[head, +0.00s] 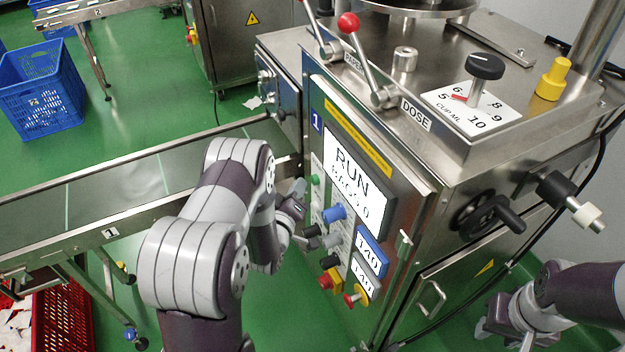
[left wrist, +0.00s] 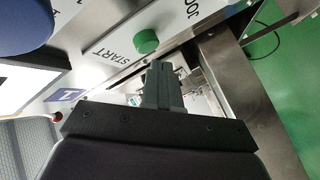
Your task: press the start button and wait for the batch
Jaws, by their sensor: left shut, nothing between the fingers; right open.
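The packing machine's (head: 470,150) screen (head: 355,180) reads "RUN" with a line like "BAGS 0" below. The green start button (head: 315,180) sits on the panel under the screen's left side. In the left wrist view the green button (left wrist: 146,41) stands beside the word "START". My left gripper (head: 298,200) is shut and empty in front of the panel, just below the button in the head view. Its fingertips (left wrist: 161,68) appear close to the button but apart from it. My right gripper (head: 490,322) is open and empty at lower right, away from the panel.
A blue knob (head: 334,213), red button (head: 330,279) and red-yellow switch (head: 355,295) are lower on the panel. Red-knobbed levers (head: 348,23) stand on top. A conveyor (head: 130,190) runs left. A red crate (head: 62,320) and blue crate (head: 40,90) stand on the floor.

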